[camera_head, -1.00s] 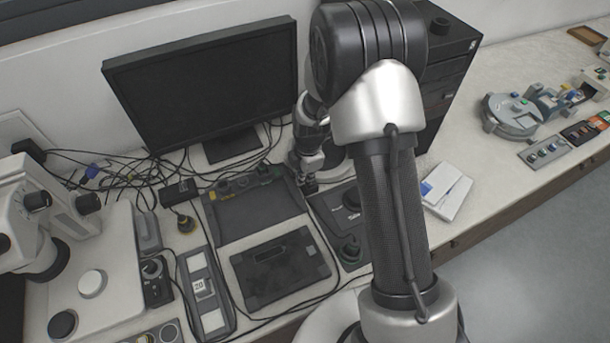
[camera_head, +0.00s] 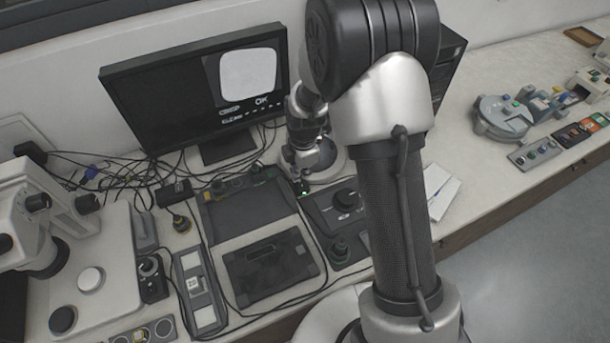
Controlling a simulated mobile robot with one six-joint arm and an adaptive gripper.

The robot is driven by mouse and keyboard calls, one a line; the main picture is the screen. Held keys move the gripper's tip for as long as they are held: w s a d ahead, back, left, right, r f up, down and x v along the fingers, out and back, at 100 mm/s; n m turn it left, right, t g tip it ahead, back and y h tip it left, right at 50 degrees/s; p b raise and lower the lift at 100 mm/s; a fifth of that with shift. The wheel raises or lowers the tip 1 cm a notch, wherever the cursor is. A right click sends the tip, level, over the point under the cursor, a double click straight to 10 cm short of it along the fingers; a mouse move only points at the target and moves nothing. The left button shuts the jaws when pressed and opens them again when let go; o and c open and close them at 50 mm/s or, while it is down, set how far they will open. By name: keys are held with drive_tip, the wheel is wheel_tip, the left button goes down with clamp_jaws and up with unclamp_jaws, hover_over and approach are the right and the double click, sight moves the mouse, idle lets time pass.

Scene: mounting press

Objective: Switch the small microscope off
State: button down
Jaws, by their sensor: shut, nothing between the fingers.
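My gripper (camera_head: 301,184) is shut and empty, pointing down at the back edge of the dark control panels, in front of the monitor's right side. A small green light (camera_head: 305,194) shows right at its fingertips; I cannot tell whether they touch the panel there. A white rounded base (camera_head: 333,168) shows partly behind my wrist; I cannot tell whether it belongs to the small microscope, as my arm hides much of it. A larger white microscope (camera_head: 33,207) stands at the far left, cut off by the picture edge. The monitor (camera_head: 165,95) is lit, with a pale square picture and text.
A dark panel with a knob (camera_head: 347,200) lies right of my gripper. A flat black pad (camera_head: 268,265) lies in front, with loose cables around it. White papers (camera_head: 440,190), a grey round device (camera_head: 503,117) and button boxes stand to the right.

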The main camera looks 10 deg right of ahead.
wheel_tip(320, 180, up, 8)
drive_tip(key=p, duration=0.1)
drive_tip(key=shift+s+a, duration=0.15)
drive_tip(key=shift+s, duration=0.25)
